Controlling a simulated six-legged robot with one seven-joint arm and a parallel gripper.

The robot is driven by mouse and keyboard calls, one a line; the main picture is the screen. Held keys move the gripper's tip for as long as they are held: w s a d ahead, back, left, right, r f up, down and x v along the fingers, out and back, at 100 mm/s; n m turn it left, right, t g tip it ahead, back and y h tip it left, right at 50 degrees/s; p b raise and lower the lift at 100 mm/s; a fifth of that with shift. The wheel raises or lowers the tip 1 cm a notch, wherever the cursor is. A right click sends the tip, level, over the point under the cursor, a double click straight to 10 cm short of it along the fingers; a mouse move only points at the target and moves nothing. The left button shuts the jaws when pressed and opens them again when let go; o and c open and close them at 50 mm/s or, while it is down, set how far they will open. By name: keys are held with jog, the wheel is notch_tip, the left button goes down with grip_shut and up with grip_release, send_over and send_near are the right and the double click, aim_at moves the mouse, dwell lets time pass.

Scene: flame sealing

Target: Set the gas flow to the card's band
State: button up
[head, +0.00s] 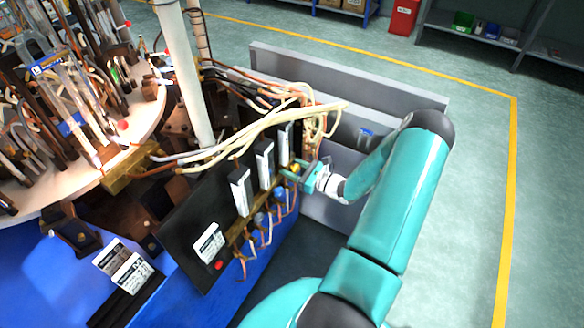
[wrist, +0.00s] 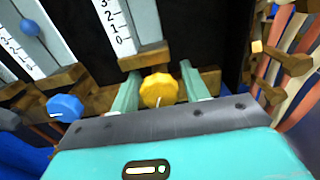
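A black panel (head: 200,210) carries three white-scaled flow tubes, with the far one (head: 285,145) nearest my gripper. Its lower scale (wrist: 118,25) shows the marks 0, 2 and 3 in the wrist view; no float shows in that part. Below it is a yellow knob (wrist: 158,90). My gripper (wrist: 160,85) is open, with one finger on each side of the yellow knob and a visible gap on both sides. My gripper (head: 292,172) also shows at the panel in the head view. A white card (head: 208,243) sits on the panel; its print is too small to read.
A blue knob (wrist: 65,108) is left of the yellow one, under a tube with a blue float (wrist: 29,27). Orange and cream hoses (wrist: 295,45) hang close on the right. Two more white cards (head: 131,274) lie left of the panel. A grey low wall (head: 350,80) stands behind.

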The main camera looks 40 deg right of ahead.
jog(key=c, duration=0.7)
jog(key=shift+n, duration=0.9)
jog(key=o, duration=1)
jog(key=shift+c, duration=0.2)
jog(key=shift+d, duration=0.1)
jog(key=v, duration=1.3)
jog(key=shift+s, duration=0.4)
